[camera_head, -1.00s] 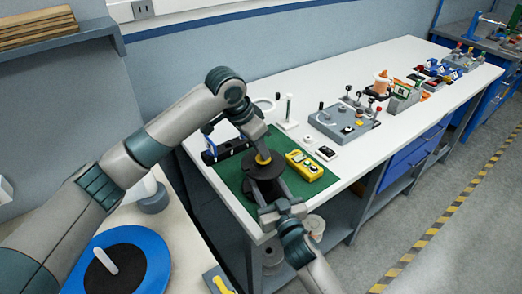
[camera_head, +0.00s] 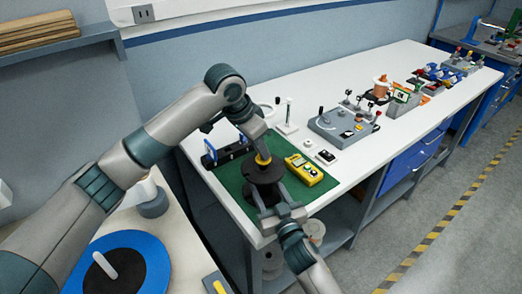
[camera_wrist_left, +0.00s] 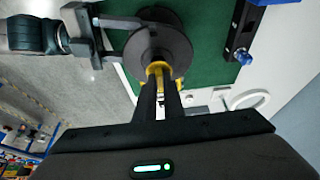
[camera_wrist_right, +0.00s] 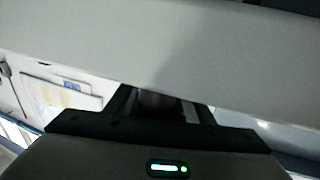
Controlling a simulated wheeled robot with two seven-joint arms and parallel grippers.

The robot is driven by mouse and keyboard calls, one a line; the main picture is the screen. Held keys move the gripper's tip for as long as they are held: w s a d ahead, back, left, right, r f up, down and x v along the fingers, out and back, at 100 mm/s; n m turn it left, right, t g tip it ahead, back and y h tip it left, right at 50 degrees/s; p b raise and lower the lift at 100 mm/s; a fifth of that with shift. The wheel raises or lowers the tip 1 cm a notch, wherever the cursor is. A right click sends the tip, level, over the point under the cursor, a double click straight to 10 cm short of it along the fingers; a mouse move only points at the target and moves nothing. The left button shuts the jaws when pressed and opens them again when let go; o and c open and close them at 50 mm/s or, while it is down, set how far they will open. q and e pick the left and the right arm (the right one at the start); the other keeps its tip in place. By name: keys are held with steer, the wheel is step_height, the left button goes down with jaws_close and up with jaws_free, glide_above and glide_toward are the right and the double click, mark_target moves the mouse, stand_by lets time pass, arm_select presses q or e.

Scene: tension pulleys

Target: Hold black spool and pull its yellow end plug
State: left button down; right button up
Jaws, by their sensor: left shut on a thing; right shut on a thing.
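The black spool (camera_head: 265,172) stands over the green mat (camera_head: 230,184) near the table's front corner. Its yellow end plug (camera_head: 262,159) points up from the top flange. My left gripper (camera_head: 262,153) comes from above and is shut on the plug. The left wrist view shows its fingers on both sides of the yellow plug (camera_wrist_left: 158,67), against the spool's round flange (camera_wrist_left: 160,45). My right gripper (camera_head: 269,206) is shut on the spool's body from the front, below the top flange. In the right wrist view, a large grey surface hides most of the spool.
A yellow handheld device (camera_head: 304,170) lies on the mat right of the spool. A blue and black fixture (camera_head: 226,152) stands behind left. A grey control box (camera_head: 343,126) sits farther right. A blue disc (camera_head: 122,262) lies on the left bench.

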arm_select(q)
steer(key=shift+r, duration=0.35)
stand_by(0.4)
steer(key=shift+r, duration=1.85)
arm_select(e)
steer(key=shift+f, duration=0.1)
steer(key=o, duration=1.3)
steer(key=v, duration=1.2)
